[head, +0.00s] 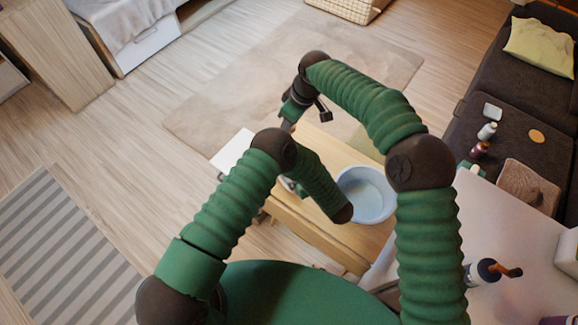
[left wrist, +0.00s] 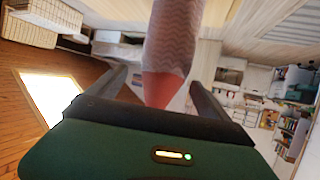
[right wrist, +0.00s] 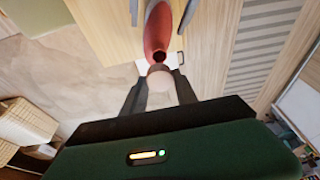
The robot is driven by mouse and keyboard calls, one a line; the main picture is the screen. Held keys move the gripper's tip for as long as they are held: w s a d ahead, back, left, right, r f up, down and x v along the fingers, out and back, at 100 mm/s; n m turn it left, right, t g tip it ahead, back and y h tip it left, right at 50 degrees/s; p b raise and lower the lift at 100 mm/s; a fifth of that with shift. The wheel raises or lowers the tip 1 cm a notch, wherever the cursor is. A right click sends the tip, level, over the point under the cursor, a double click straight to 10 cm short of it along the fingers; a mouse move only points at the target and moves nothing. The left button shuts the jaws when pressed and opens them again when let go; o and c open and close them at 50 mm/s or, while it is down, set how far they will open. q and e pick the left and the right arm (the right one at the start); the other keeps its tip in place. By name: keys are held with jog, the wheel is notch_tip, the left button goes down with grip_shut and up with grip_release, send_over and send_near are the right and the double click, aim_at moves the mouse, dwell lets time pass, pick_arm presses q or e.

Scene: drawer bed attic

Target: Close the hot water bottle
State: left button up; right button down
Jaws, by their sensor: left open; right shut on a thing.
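The hot water bottle shows in the left wrist view with a pale knitted cover (left wrist: 172,40) and a red end (left wrist: 160,88). It lies between the spread fingers of my left gripper (left wrist: 157,78), which is open. In the right wrist view the red neck (right wrist: 158,28) has a dark open mouth facing my right gripper (right wrist: 160,72). That gripper is shut on a pale round thing, seemingly the cap (right wrist: 160,84), just short of the mouth and roughly in line with it. In the head view my arms hide the bottle and cap.
A dark sofa (head: 470,125) with small bottles is at right. A rug (head: 225,105) lies on the open floor beyond.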

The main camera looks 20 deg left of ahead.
pick_arm(q)
jog(key=x, duration=0.6)
jog(key=shift+s+a, duration=0.15)
jog(key=shift+s, duration=0.1)
jog(key=shift+d, duration=0.25)
jog(key=shift+c, duration=1.4)
jog(key=shift+a, duration=0.15)
jog(key=c, duration=1)
grip_shut()
